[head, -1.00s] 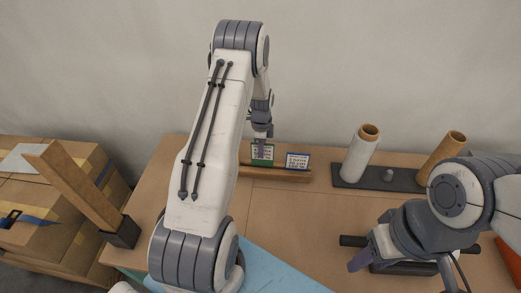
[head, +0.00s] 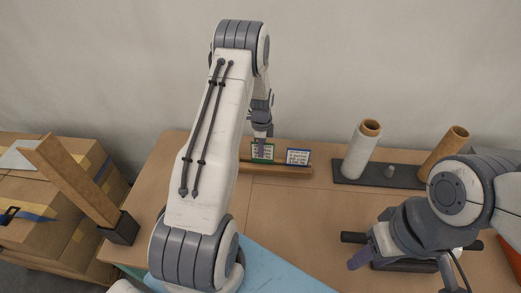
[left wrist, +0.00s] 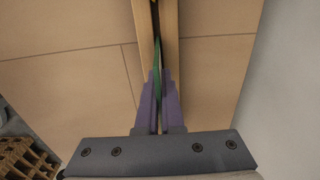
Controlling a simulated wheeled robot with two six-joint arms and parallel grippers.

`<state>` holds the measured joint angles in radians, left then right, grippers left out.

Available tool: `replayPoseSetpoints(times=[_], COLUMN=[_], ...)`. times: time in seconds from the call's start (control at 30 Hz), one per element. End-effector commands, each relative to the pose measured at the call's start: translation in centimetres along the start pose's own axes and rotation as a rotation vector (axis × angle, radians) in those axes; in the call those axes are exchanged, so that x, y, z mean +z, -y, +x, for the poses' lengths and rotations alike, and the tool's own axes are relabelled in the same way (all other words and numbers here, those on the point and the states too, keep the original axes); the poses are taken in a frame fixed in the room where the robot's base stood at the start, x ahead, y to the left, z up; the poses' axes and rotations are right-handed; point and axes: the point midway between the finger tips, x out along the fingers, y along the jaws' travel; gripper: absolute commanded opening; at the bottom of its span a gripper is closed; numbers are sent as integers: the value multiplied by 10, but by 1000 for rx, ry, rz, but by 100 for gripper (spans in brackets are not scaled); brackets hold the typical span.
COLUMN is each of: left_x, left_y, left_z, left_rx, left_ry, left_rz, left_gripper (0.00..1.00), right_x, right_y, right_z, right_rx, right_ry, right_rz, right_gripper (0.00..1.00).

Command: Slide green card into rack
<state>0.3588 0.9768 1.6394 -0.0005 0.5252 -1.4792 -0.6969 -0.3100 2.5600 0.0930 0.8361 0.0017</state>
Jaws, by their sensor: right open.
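The green card (head: 263,153) stands upright at the wooden rack (head: 283,171), its lower edge at the rack's slot. In the left wrist view the green card (left wrist: 158,57) shows edge-on, in line with the slot of the rack (left wrist: 171,30). My left gripper (head: 261,136) is at the card's top edge, pointing down. Its purple fingers (left wrist: 158,78) are closed on the card. How deep the card sits in the slot I cannot tell. My right gripper (head: 368,254) is open and away from the rack, at the right of the table.
A blue-edged card (head: 298,157) stands in the rack just right of the green one. A white roll (head: 362,150) and a brown roll (head: 443,152) stand on a dark base (head: 378,178). Cardboard boxes (head: 40,215) are at the left. The table middle is clear.

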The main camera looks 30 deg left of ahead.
Motion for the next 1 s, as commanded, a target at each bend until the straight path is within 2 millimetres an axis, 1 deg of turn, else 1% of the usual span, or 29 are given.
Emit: replayPoseSetpoints(times=[0.27,0.9,0.93,1.0], left_x=[0,0,0,0], left_y=[0,0,0,0], left_z=[1,14,13,13], left_rx=[0,0,0,0], left_ry=[0,0,0,0], left_rz=[0,0,0,0], left_gripper=[0,0,16,39], right_x=[0,0,0,0], right_y=[0,-1,-1,-1], right_z=[1,10,9,9], right_rx=[0,0,0,0], right_ry=[0,0,0,0], right_rz=[0,0,0,0], right_gripper=[46,46,46,46])
